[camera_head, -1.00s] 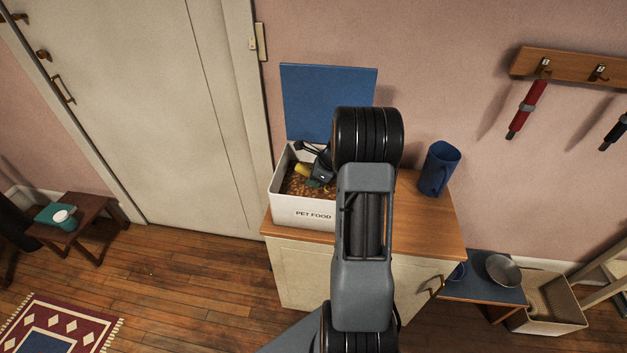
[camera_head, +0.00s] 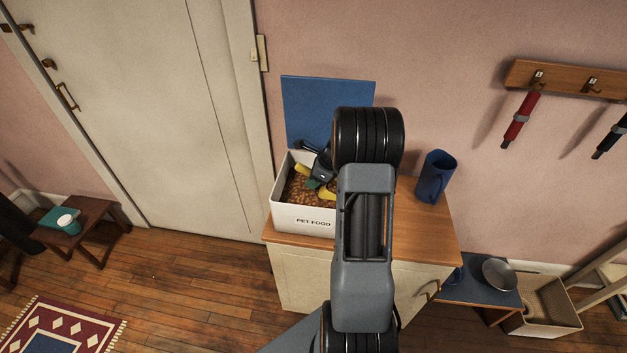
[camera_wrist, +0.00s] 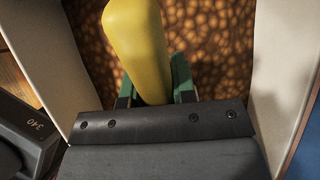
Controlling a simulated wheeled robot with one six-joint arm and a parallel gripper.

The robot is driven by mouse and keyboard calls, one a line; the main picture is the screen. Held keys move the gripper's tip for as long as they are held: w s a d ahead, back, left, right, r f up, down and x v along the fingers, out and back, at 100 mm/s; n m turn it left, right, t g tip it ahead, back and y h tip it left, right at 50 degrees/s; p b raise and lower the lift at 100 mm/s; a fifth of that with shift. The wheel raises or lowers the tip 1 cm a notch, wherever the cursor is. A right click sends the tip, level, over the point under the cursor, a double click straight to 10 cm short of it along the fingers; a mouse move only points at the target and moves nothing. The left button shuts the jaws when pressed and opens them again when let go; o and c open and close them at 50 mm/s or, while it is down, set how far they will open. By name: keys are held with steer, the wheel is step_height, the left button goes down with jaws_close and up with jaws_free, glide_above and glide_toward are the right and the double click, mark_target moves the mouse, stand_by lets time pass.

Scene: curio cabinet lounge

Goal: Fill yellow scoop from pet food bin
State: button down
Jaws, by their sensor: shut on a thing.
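The white pet food bin (camera_head: 303,223) stands on the wooden cabinet top with its blue lid (camera_head: 318,110) up behind it. Brown kibble (camera_head: 297,191) covers its inside. My gripper (camera_head: 318,181) is inside the bin's opening, shut on the yellow scoop (camera_head: 327,193). Yellow shows on both sides of the fingers in the head view. In the wrist view the scoop's yellow handle (camera_wrist: 138,40) runs between the green fingertips, with kibble behind. My arm covers the bin's right side. I cannot tell whether the scoop's bowl holds kibble.
A blue pitcher (camera_head: 436,175) stands on the cabinet top (camera_head: 420,232) right of my arm. A low dark table (camera_head: 480,290) with a metal bowl (camera_head: 499,273) is at lower right. The bin's walls (camera_wrist: 278,60) rise close on both sides of my gripper.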

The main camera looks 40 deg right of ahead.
mark_target(306, 167)
steer(key=shift+r+p, duration=3.7)
steer(key=shift+r, duration=0.85)
